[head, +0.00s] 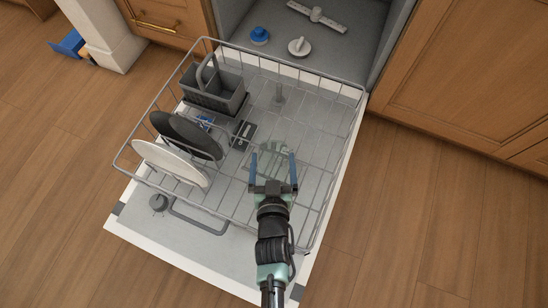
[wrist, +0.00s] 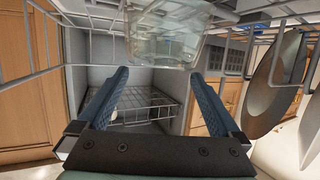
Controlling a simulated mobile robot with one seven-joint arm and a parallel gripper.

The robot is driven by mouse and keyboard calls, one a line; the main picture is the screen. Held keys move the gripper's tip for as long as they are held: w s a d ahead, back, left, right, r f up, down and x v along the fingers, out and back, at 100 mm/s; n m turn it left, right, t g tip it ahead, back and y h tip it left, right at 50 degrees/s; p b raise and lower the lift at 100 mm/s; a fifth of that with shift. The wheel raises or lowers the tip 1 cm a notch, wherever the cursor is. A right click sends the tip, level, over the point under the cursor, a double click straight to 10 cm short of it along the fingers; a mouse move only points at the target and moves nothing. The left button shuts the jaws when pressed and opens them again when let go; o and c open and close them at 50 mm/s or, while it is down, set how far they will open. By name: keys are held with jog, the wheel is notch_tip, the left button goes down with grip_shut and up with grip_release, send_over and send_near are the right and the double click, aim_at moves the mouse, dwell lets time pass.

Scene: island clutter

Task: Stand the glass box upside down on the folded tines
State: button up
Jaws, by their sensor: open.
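The glass box (head: 275,148) is clear with a faint green tint and hard to make out. It is in the right half of the pulled-out lower rack. In the wrist view the glass box (wrist: 165,40) shows at the top centre, just past my fingertips. My gripper (head: 273,160) is open, with its two blue fingers apart at the near side of the box. My gripper (wrist: 160,72) holds nothing in the wrist view. The folded tines cannot be told clearly from the rack wires. Which way up the box is cannot be told.
The wire rack (head: 335,88) sits over the open dishwasher door (head: 122,208). On the left are a dark plate (head: 195,138), a white plate (head: 165,163) and a grey cutlery basket (head: 228,98). The rack's far right is clear. Wooden cabinets (head: 460,75) flank the opening.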

notch_tip(320, 180, up, 29)
jog(key=s+p, duration=0.3)
jog(key=p, duration=2.3)
jog(key=shift+d, duration=0.25)
